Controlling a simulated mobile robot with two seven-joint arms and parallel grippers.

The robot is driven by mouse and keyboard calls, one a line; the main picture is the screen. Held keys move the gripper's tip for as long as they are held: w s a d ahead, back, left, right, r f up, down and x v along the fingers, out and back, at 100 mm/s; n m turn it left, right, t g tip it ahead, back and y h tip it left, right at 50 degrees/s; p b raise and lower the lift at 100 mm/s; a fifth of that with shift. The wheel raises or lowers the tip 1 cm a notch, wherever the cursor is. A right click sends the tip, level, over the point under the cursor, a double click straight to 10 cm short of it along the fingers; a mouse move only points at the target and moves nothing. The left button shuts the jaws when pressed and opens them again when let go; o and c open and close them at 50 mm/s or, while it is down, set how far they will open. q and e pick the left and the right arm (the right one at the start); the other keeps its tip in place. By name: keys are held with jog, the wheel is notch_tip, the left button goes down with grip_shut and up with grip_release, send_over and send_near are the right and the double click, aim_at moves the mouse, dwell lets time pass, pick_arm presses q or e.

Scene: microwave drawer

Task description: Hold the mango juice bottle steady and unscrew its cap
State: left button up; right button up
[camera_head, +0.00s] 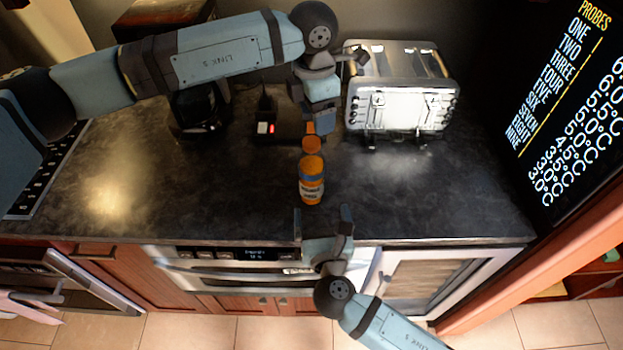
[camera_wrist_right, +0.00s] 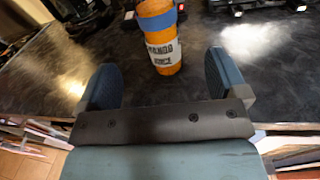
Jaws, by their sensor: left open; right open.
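The mango juice bottle (camera_head: 312,190) stands upright on the dark counter, orange with a blue band and a white label. It also shows in the right wrist view (camera_wrist_right: 164,52), its top cut off by the frame. A smaller orange piece (camera_head: 311,145) shows just behind its top in the head view; I cannot tell whether it is the cap or touches the bottle. My left gripper (camera_head: 316,112) is open, above and behind the bottle. My right gripper (camera_head: 322,213) is open at the counter's front edge; its fingers (camera_wrist_right: 165,80) point toward the bottle, apart from it.
A silver toaster (camera_head: 400,105) stands behind right of the bottle. A dark appliance (camera_head: 200,110) and a small box with a red light (camera_head: 266,128) stand behind left. The counter (camera_head: 215,205) is clear on both sides of the bottle. An oven front (camera_head: 255,268) lies below its edge.

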aim_at(311, 167)
pick_arm(q)
jog(key=shift+w+a+r+y, duration=0.3)
jog(key=shift+w+a, duration=0.1)
jog(key=shift+a, duration=0.1)
pick_arm(e)
jog(key=shift+n, duration=0.3)
jog(key=w, duration=0.4)
jog(key=w+a, duration=0.1)
jog(key=w, duration=0.4)
jog(key=w+a, duration=0.1)
jog(key=w, duration=0.3)
jog(key=shift+w+a, duration=0.1)
jog(key=shift+w, duration=0.25)
jog(key=shift+c, duration=0.2)
